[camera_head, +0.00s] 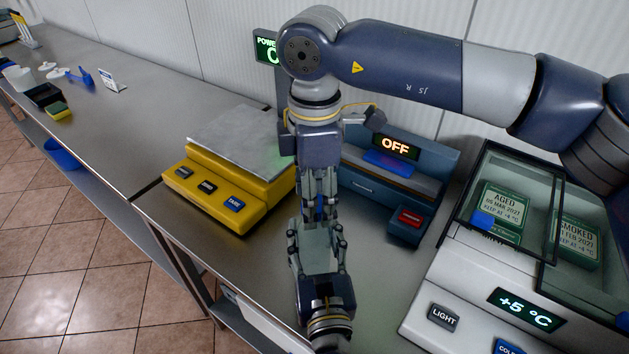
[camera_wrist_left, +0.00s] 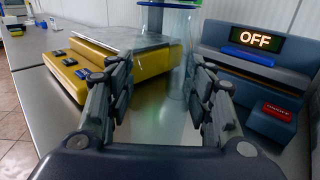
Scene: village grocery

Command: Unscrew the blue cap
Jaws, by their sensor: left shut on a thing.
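A clear, see-through bottle (camera_wrist_left: 172,30) stands between my left gripper's fingers in the left wrist view, with a strip of blue cap (camera_wrist_left: 165,3) at the top edge. In the head view the blue cap (camera_head: 319,208) shows as a small blue patch; the bottle is mostly hidden by the grippers. My left gripper (camera_head: 318,230) reaches up from the bottom and is shut on the bottle; it also shows in the left wrist view (camera_wrist_left: 162,70). My right gripper (camera_head: 319,214) points down from above, its fingers on both sides of the blue patch. Whether they press on it is unclear.
A yellow scale (camera_head: 227,192) with a steel plate stands left of the grippers. A blue-grey device (camera_head: 395,150) reading "OFF" stands behind right. A glass-lidded cooler (camera_head: 470,280) reading +5 °C is at right. The steel counter (camera_head: 175,225) has free room in front of the scale.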

